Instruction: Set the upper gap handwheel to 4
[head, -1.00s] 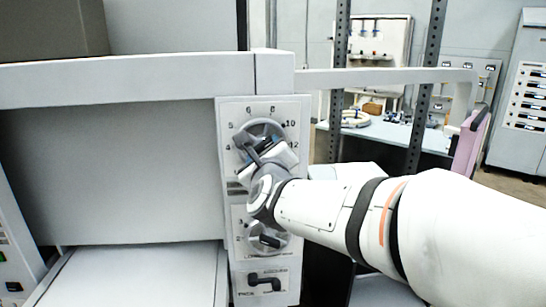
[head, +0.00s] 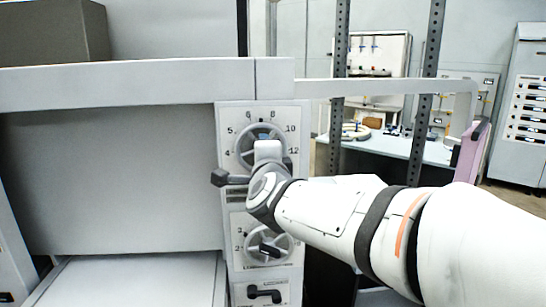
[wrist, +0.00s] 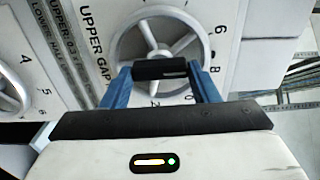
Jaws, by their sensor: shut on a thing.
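The upper gap handwheel (head: 262,132), a grey spoked wheel, sits on the upper part of the white panel, ringed by printed numbers. In the wrist view the handwheel (wrist: 161,53) and the "UPPER GAP" label show close ahead. My gripper (wrist: 160,74) has its two blue fingers on either side of the wheel's black handle (wrist: 158,69) and is shut on it.
A second, lower handwheel (head: 268,246) is just below, close under my wrist. A dark upright post (head: 425,90) and a light rail stand right of the panel, near my arm.

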